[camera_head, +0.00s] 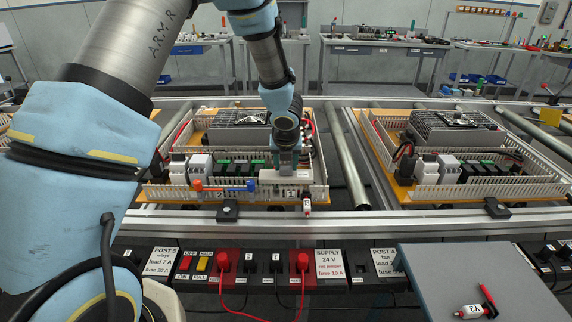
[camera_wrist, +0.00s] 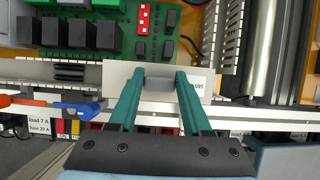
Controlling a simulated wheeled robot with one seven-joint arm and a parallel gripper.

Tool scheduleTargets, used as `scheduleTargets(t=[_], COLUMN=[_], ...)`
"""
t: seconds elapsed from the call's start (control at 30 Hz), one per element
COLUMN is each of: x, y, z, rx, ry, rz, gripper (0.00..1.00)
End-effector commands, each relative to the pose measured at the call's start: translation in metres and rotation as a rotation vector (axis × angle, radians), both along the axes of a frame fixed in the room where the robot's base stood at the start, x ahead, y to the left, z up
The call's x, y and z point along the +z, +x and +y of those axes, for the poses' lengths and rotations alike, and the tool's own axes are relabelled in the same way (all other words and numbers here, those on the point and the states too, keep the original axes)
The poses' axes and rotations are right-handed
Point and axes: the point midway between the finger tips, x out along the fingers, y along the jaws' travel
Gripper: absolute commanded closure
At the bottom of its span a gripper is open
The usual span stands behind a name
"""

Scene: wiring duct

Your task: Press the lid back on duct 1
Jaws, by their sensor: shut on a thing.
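My gripper (camera_head: 288,162) is over the front duct of the left board, pointing down. In the wrist view its two teal fingers (camera_wrist: 160,78) are shut on a pale lid (camera_wrist: 116,76), gripped around a raised grey part at its middle. In the head view the lid (camera_head: 270,176) lies along the top of the slotted duct 1 (camera_head: 318,193), near a "1" label. Whether it is seated or slightly above the walls cannot be told. The fingers hide part of it.
A control panel (camera_head: 260,262) with red leads is in front. A second board (camera_head: 465,155) is at right.

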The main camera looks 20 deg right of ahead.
Motion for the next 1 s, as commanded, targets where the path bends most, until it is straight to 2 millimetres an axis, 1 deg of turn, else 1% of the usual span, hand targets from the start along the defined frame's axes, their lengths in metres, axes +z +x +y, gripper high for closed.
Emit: scheduleTargets(t=[0.53,1.0], x=[-0.001,-0.012], y=[0.0,0.0], z=[0.0,0.0], rx=[0.0,0.0], ry=[0.0,0.0], rz=[0.0,0.0], gripper=[1.0,1.0])
